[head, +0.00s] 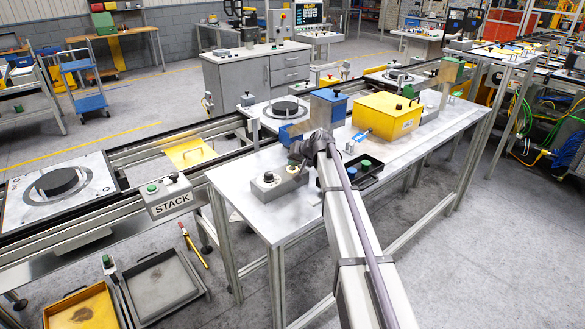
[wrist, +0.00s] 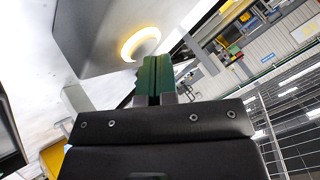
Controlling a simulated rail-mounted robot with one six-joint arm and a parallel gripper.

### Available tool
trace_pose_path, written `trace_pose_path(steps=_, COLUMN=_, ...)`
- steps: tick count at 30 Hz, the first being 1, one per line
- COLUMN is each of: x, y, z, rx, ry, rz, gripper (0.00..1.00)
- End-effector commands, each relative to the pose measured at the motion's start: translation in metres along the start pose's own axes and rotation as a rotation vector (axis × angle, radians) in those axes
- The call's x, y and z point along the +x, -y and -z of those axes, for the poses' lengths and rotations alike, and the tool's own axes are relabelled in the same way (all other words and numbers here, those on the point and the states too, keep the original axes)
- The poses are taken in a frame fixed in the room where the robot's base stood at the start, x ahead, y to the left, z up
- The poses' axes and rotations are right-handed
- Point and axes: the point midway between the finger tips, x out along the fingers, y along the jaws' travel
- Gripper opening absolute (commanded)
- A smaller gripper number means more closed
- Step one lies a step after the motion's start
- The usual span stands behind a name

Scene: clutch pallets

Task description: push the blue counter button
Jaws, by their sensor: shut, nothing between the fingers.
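My gripper (wrist: 156,66) is shut and empty, its green fingers together in the wrist view. The fingertips are close to a pale round button with a glowing yellow ring (wrist: 140,43) on a grey box (wrist: 98,32); I cannot tell whether they touch. No blue shows on that button from this angle. In the head view my dark gripper body (head: 312,148) is over the table beside a small grey control box (head: 278,184) with dark knobs on top. The fingertips cannot be made out there.
The white table (head: 240,180) also holds a black tray (head: 368,178) with blue and green round pieces, a yellow box (head: 388,116) and a blue block (head: 328,108). A conveyor with a STACK button box (head: 170,198) runs along the left. The table's front left corner is clear.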

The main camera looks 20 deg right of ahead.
Motion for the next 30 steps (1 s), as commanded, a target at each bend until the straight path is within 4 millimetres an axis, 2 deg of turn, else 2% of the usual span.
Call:
trace_pose_path(steps=3, x=-0.006, y=0.005, z=0.004, rx=0.000, ry=0.000, rz=0.000, gripper=0.00)
trace_pose_path(steps=13, x=-0.008, y=0.006, z=0.006, rx=0.000, ry=0.000, rz=0.000, gripper=0.00)
trace_pose_path(steps=25, x=-0.045, y=0.033, z=0.033, rx=0.000, ry=0.000, rz=0.000, gripper=0.00)
trace_pose_path(steps=30, x=-0.048, y=0.035, z=0.035, rx=0.000, ry=0.000, rz=0.000, gripper=0.00)
